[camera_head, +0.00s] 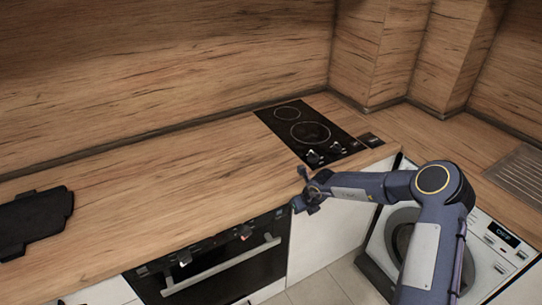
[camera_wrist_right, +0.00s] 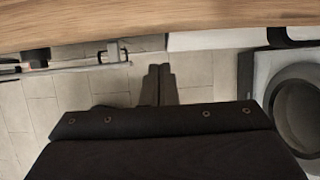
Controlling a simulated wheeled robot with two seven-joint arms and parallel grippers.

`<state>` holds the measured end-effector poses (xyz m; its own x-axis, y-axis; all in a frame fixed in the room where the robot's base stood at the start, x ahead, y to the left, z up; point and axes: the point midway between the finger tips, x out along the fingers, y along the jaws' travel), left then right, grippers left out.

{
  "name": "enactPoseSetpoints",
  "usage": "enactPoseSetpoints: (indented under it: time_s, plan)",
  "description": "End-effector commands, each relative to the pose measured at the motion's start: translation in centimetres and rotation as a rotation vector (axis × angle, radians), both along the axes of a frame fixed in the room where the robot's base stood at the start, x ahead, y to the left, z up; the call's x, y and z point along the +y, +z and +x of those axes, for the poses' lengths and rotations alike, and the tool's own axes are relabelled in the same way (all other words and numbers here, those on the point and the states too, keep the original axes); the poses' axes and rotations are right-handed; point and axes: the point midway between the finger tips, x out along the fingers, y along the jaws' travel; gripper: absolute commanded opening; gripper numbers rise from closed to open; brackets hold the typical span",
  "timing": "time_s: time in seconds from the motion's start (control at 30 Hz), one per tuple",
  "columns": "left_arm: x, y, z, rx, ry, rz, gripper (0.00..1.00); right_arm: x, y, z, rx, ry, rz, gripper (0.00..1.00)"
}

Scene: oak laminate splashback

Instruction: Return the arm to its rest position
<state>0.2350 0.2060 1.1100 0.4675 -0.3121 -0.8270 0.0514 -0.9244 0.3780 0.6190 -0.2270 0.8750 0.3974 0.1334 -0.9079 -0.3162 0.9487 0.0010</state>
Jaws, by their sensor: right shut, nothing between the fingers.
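My right arm comes in from the right in the head view, bent at the elbow. My right gripper (camera_head: 305,188) is just off the front edge of the wooden countertop (camera_head: 170,190), near the corner by the hob. In the right wrist view the two dark fingers (camera_wrist_right: 158,84) are together, with nothing between them. The countertop edge (camera_wrist_right: 120,22) runs across the top of that view, and the tiled floor lies beyond the fingers. My left gripper is in neither view.
A black two-ring hob (camera_head: 310,130) is set in the countertop. An oven (camera_head: 215,265) with a bar handle is below the front edge. A washing machine (camera_head: 490,250) stands behind my right arm. A dark flat object (camera_head: 35,220) lies at the left. The middle countertop is clear.

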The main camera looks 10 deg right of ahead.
Motion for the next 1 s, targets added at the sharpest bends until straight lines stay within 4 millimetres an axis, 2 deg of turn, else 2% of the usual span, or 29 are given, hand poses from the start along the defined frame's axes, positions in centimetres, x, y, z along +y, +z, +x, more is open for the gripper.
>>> enactPoseSetpoints:
  time_s: [0.13, 0.17, 0.23, 0.27, 0.37, 0.4, 0.47, 0.5, 0.57, 0.6, 0.67, 0.7, 0.77, 0.83, 1.0]
  plan:
    - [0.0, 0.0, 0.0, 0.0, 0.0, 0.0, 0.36, -0.2, 0.9, 0.3, -0.028, 0.019, -0.018, 0.0]
    - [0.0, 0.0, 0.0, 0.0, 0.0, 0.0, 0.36, -0.4, 1.6, 0.5, -0.05, 0.034, -0.034, 0.0]
    - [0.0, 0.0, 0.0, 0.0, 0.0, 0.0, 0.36, -0.9, 4.1, 1.1, -0.135, 0.099, -0.091, 0.0]
    - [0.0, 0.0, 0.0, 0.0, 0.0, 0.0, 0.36, -1.0, 5.7, 1.4, -0.184, 0.139, -0.125, 0.0]
    - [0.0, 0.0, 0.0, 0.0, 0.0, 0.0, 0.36, -1.2, 12.5, 1.9, -0.388, 0.328, -0.272, 0.0]
    - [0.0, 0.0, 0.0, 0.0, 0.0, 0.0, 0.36, -0.9, 15.6, 1.6, -0.474, 0.424, -0.34, 0.0]
    - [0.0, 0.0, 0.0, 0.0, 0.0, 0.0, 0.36, -0.2, 19.9, 0.4, -0.592, 0.577, -0.44, 0.0]
    - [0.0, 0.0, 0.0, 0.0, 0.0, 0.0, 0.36, 0.5, 22.4, -0.7, -0.661, 0.68, -0.504, 0.0]
    - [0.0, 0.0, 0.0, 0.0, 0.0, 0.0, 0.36, 1.6, 25.6, -3.0, -0.748, 0.838, -0.597, 0.0]
    - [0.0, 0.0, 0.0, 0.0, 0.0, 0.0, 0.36, 2.3, 27.4, -4.8, -0.795, 0.944, -0.656, 0.0]
    - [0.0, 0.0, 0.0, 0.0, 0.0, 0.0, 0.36, 3.3, 29.4, -8.0, -0.851, 1.107, -0.74, 0.0]
    - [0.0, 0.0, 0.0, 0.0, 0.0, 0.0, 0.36, 3.9, 30.3, -10.3, -0.877, 1.215, -0.793, 0.0]
    - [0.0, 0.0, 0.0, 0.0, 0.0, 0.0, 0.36, 4.6, 31.1, -14.1, -0.9, 1.377, -0.864, 0.0]
    - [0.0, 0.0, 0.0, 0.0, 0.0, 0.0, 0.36, 5.1, 31.1, -18.6, -0.903, 1.565, -0.938, 0.0]
    - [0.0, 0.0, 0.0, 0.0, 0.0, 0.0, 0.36, 4.5, 28.4, -29.2, -0.815, 1.973, -1.055, 0.0]
